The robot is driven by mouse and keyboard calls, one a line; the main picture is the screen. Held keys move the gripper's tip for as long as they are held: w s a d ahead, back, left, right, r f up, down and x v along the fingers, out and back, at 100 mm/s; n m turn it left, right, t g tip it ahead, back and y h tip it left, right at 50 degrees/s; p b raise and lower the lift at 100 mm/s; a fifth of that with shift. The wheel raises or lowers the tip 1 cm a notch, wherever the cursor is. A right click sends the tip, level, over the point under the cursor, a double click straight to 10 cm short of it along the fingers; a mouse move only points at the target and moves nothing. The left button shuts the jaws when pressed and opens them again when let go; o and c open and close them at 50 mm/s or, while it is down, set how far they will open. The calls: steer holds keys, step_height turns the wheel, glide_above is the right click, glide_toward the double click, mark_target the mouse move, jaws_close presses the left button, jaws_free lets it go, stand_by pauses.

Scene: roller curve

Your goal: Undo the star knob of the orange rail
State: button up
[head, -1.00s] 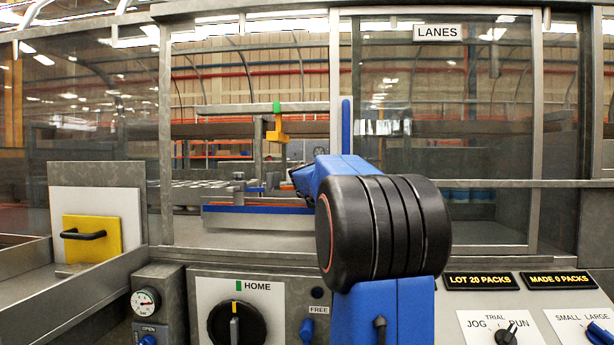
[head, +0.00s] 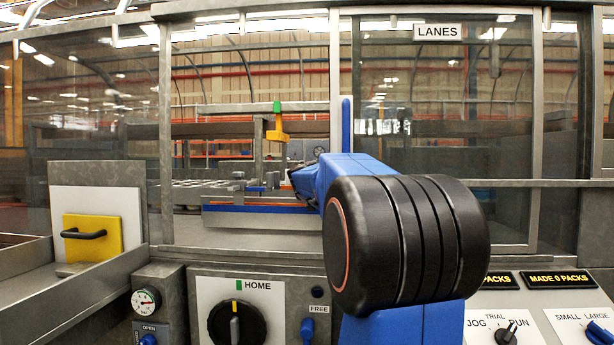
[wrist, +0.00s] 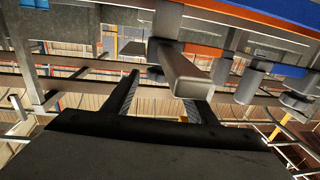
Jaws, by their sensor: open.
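The orange rail (head: 262,210) shows in the head view as a thin orange line along the blue-edged assembly behind the window opening. It also shows in the wrist view as an orange strip (wrist: 262,28) across the upper right. My gripper (wrist: 163,92) is open, its two dark fingers apart. A grey bar (wrist: 185,76) on a round post shows between and beyond the fingers; I cannot tell whether they surround it. I cannot make out a star shape, so which part is the star knob is unclear. In the head view my gripper (head: 303,183) is mostly hidden by my arm.
Grey cylinders (wrist: 249,86) stand right of the bar in the wrist view. A yellow block (head: 277,135) hangs above the assembly. Window frame posts (head: 166,140) bound the opening. A panel with a HOME dial (head: 236,322) is in front, and a yellow handled plate (head: 92,238) stands left.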

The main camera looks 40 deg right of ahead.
steer(key=v, duration=0.7)
steer(key=shift+s, duration=0.1)
